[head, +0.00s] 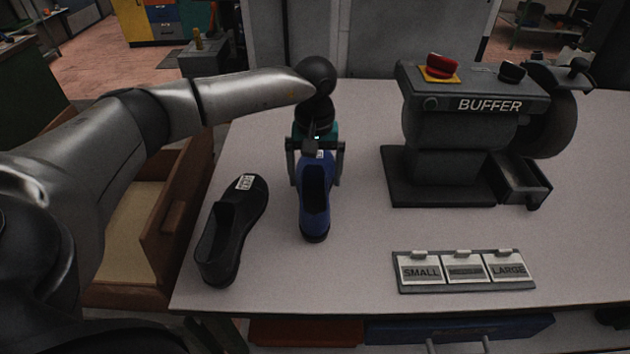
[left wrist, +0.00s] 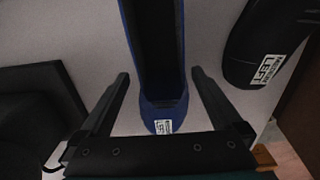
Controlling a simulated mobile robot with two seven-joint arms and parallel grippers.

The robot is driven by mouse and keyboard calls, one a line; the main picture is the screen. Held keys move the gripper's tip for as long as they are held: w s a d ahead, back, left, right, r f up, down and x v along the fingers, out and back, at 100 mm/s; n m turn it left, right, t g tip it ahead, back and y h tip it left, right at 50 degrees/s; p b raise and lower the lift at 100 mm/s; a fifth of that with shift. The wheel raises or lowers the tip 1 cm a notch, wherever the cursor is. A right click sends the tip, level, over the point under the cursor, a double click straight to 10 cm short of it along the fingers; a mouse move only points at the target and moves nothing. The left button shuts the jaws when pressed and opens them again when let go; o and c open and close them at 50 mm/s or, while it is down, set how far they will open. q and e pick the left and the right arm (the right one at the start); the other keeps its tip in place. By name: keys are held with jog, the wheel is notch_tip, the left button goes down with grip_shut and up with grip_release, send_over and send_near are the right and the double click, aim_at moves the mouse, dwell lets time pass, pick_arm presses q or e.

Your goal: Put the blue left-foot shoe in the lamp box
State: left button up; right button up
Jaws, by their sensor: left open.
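In the left wrist view the blue shoe (left wrist: 164,100) lies between the two fingers (left wrist: 160,76), with gaps showing on both sides near the toe. A black shoe (head: 232,230) stands to its left; its label in the left wrist view (left wrist: 267,67) reads "LEFT". I cannot identify a lamp box. My right gripper is not in view.
A buffer machine (head: 460,140) with a red button stands at the back right. A panel (head: 464,271) with SMALL and LARGE plates lies at the front right. An open wooden bin (head: 165,225) is left of the table. The table between blue shoe and buffer is clear.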

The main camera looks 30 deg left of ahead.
aim_at(315, 191)
pick_arm(q)
notch_tip(315, 191, down, 5)
jog(key=shift+f, duration=0.1)
jog(key=shift+c, duration=0.2)
jog(key=shift+r, duration=0.2)
grip_shut()
dwell(0.5)
